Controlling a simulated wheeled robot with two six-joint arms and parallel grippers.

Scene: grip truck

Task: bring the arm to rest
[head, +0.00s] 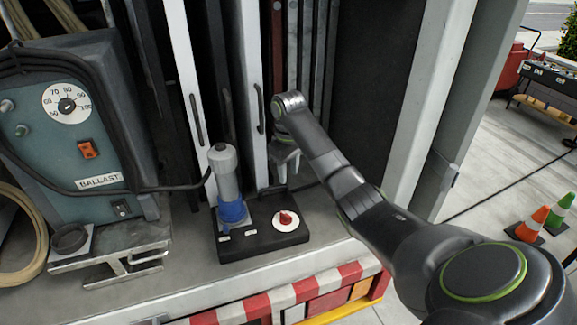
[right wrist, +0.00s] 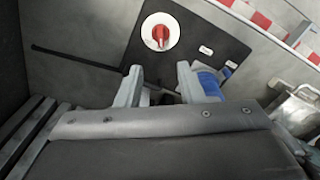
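My right arm (head: 350,185) reaches in from the lower right over the truck bed. Its right gripper (head: 287,172) hangs fingers-down behind the black base plate (head: 262,240), right of the grey-and-blue connector. In the right wrist view the two fingers (right wrist: 160,78) stand apart with nothing held between them. The connector (head: 228,185) stands upright on the plate with a cable at its side. In the right wrist view its blue part (right wrist: 209,84) shows partly behind one finger. A red knob on a white dial (head: 286,220) sits on the plate. My left gripper is not in view.
A teal ballast box (head: 75,130) with a dial and orange switch stands at the left. White uprights (head: 187,70) and dark slots rise behind the gripper. A grey door post (head: 425,110) stands at the right. Traffic cones (head: 533,222) stand on the ground outside.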

